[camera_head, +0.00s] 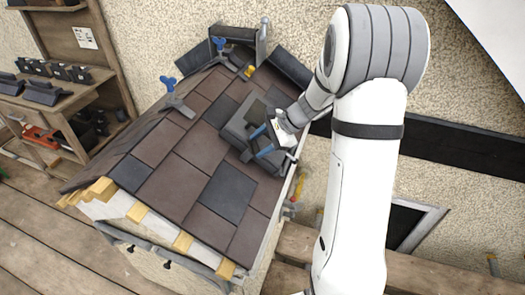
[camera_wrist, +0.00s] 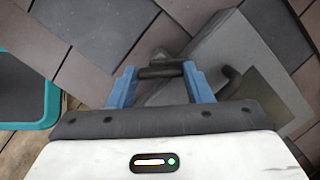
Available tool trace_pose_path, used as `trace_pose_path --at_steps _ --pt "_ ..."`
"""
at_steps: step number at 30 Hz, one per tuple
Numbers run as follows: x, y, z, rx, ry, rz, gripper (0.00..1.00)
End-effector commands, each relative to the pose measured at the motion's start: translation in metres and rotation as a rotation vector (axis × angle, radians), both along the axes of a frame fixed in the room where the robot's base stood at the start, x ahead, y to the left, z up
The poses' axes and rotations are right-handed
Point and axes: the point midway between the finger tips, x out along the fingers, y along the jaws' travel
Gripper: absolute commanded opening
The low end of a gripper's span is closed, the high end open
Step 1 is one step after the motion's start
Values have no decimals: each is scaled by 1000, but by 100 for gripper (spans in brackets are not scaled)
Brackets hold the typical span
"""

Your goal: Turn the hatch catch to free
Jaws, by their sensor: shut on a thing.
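The grey roof hatch (camera_head: 236,123) is a raised, framed box set among the tiles on the right side of the roof. My gripper (camera_head: 262,142) is at its lower right edge, with blue fingers pointing left. In the wrist view the fingers are shut on a dark bar (camera_wrist: 160,71), which looks like the hatch catch. The bar lies crosswise between the fingertips. A dark curved piece (camera_wrist: 232,82) shows just right of the right finger. The hatch frame (camera_wrist: 215,45) extends behind and to the right. Whether the catch is at free cannot be told.
Brown and dark tiles (camera_head: 172,185) cover the slope around the hatch. Blue-handled clamps (camera_head: 176,98) stand near the ridge. A wooden shelf (camera_head: 65,75) with dark parts stands at the left. In the wrist view a teal-rimmed tray (camera_wrist: 50,105) lies at the left.

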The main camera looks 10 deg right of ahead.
Motion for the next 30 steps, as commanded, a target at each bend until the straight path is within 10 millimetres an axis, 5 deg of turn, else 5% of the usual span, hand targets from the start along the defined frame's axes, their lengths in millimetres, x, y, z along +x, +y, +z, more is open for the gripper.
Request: trace_pose_path --at_steps 30 --pt "-3 2 -5 -229 -342 638 22"
